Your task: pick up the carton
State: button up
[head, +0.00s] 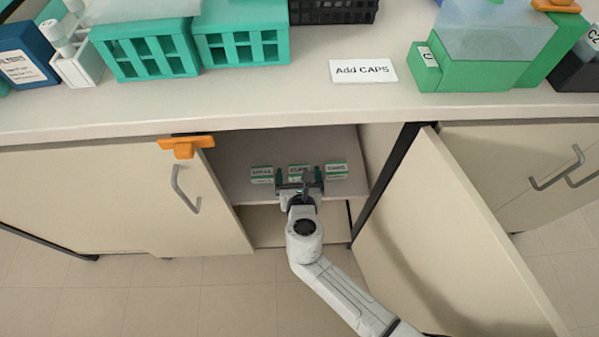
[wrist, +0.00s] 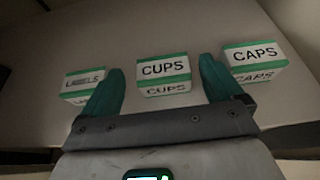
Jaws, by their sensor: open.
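Three small white-and-green cartons stand in a row on a shelf inside the open cabinet. The LABELS carton (head: 262,174) is at left, the CUPS carton (head: 298,171) in the middle and the CAPS carton (head: 336,170) at right. The wrist view also shows LABELS (wrist: 84,85), CUPS (wrist: 164,72) and CAPS (wrist: 256,60). My gripper (head: 299,183) is open and empty in front of the row. In the wrist view its green fingers (wrist: 161,66) frame the CUPS carton. The left finger overlaps part of LABELS; the right one is just left of CAPS. I cannot tell whether either finger touches a carton.
A sign reading "Add CAPS" (head: 363,71) lies on the counter (head: 290,105) above. Teal racks (head: 145,50) and a green box (head: 470,75) stand there too. The open right door (head: 450,240) and left door (head: 190,200) flank the opening. An orange clip (head: 182,147) hangs at the left door's top.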

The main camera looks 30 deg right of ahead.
aim_at(299, 171)
jog(key=b+x, duration=0.1)
jog(key=x, duration=0.3)
jog(key=shift+w+d, duration=0.1)
jog(key=shift+d, duration=0.1)
jog(key=shift+c, duration=0.4)
jog(key=c, duration=1)
jog(key=shift+o, duration=0.2)
jog(key=shift+r, duration=0.1)
jog(key=shift+r+p, duration=0.35)
jog(key=shift+r, duration=0.25)
notch_tip(299, 171, up, 3)
jog(key=shift+f+p, duration=0.25)
jog(key=shift+p, duration=0.6)
jog(key=s+d+r+p, duration=0.2)
jog(key=s+r+p, duration=0.1)
jog(key=s, duration=0.3)
jog(key=s+d+r+p, duration=0.3)
jog(key=s+r, duration=0.3)
jog(key=s, duration=0.1)
